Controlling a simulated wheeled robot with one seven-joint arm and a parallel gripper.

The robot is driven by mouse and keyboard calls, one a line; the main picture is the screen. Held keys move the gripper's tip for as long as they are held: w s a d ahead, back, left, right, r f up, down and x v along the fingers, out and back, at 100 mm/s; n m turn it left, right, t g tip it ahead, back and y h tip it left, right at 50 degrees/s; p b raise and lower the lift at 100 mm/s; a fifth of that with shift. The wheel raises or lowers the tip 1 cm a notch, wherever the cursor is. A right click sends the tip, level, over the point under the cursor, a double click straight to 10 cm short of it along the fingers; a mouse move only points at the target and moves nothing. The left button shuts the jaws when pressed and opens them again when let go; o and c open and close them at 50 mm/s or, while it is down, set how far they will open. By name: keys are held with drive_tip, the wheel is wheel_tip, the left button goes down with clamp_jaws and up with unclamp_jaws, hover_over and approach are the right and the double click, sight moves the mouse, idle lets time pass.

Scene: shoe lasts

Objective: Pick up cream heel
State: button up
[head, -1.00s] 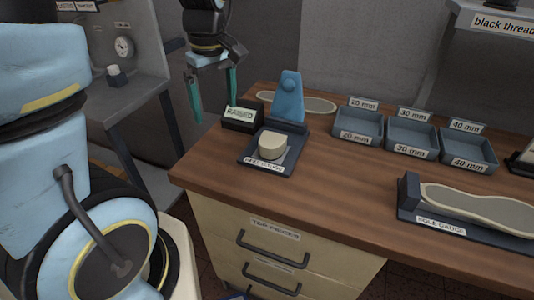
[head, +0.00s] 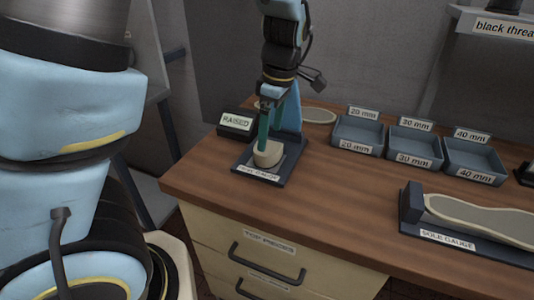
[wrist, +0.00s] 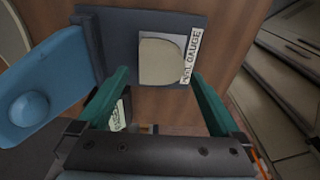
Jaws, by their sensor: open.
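The cream heel (head: 267,156) sits on the dark heel gauge base (head: 243,168) at the left end of the workbench. In the wrist view the heel (wrist: 162,62) lies on the base beside the gauge label, ahead of the fingers. My gripper (head: 269,140) is over the heel, pointing down, its green fingers partly in front of it in the head view. In the wrist view my gripper (wrist: 165,90) is open, one finger on each side, with nothing between the tips. I cannot tell whether the fingers touch the heel.
The blue upright of the gauge (wrist: 45,85) stands close to my gripper. A RAISED sign (head: 236,123) is to the left. Trays marked 20 mm (head: 357,135), 30 mm (head: 414,147) and 40 mm (head: 474,160) and a sole gauge (head: 450,238) stand to the right.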

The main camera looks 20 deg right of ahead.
sight(267, 149)
drive_tip(key=shift+w+a+f+p, duration=0.1)
drive_tip(key=shift+a+f+p, duration=0.15)
drive_tip(key=shift+f, duration=1.25)
drive_tip(key=shift+w+a+f+p, duration=0.1)
drive_tip(key=shift+a+f, duration=0.1)
drive_tip(key=shift+f, duration=1.25)
drive_tip(key=shift+r, duration=0.1)
drive_tip(key=c, duration=1.4)
